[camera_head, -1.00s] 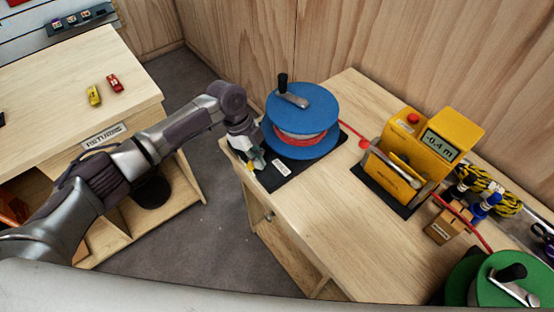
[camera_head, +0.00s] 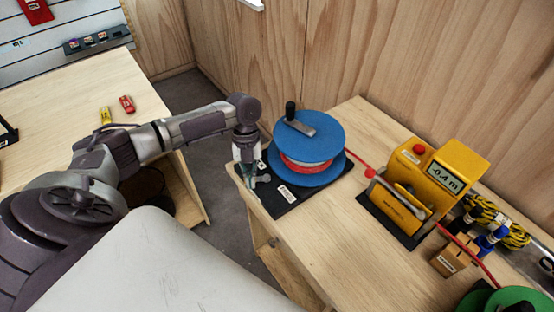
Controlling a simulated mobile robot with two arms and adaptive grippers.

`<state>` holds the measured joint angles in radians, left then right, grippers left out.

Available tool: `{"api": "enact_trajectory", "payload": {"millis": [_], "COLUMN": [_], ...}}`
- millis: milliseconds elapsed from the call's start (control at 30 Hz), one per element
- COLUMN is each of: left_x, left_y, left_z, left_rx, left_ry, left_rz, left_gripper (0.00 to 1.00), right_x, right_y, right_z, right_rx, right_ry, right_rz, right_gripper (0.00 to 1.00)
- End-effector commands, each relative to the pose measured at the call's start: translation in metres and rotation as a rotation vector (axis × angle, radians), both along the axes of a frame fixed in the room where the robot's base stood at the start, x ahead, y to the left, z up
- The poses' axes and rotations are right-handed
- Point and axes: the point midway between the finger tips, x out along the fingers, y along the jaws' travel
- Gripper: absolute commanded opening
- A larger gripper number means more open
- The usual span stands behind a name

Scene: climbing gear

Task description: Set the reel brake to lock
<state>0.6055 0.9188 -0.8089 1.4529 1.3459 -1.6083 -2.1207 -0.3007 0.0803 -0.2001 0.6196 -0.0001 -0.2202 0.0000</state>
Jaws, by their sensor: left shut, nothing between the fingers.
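The blue reel (camera_head: 325,134) stands on a black base plate (camera_head: 310,194) at the back left corner of the bench. It has a dark crank handle on top and red cord wound inside. A small grey lever (camera_head: 262,179), which looks like the brake, sits on the plate left of the reel. My left gripper (camera_head: 249,182) points down at the plate's left edge, close beside this lever. It is shut and empty; whether it touches the lever I cannot tell. The lever's setting is too small to read. My right gripper is not in view.
Red cord runs from the reel to a yellow length meter (camera_head: 428,185) reading about -0.4 m. A green reel (camera_head: 508,300) is at the lower right, near coiled yellow rope (camera_head: 501,227). The bench front is clear.

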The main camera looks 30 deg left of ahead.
Motion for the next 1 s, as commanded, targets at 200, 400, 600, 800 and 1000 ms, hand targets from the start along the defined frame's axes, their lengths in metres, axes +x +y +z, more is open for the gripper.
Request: {"api": "enact_trajectory", "payload": {"millis": [200,400,600,800,1000], "left_x": [0.000,0.004,0.011,0.012,0.012], "left_y": [0.000,-0.004,-0.010,-0.011,-0.012], "left_z": [0.000,0.000,-0.001,0.000,0.000], "left_rx": [-0.001,-0.002,-0.001,0.000,-0.001], "left_ry": [0.000,-0.002,-0.002,-0.002,-0.001], "left_rz": [-0.002,-0.001,-0.001,-0.001,-0.001], "left_gripper": [0.00,0.00,0.00,0.00,0.00], "right_x": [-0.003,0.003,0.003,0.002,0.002], "right_y": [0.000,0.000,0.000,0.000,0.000], "right_z": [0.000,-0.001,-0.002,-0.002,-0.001], "right_rx": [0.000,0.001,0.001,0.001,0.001], "right_ry": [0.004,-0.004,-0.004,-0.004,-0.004], "right_rz": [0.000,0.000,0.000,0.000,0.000], "right_gripper": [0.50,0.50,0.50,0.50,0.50]}}
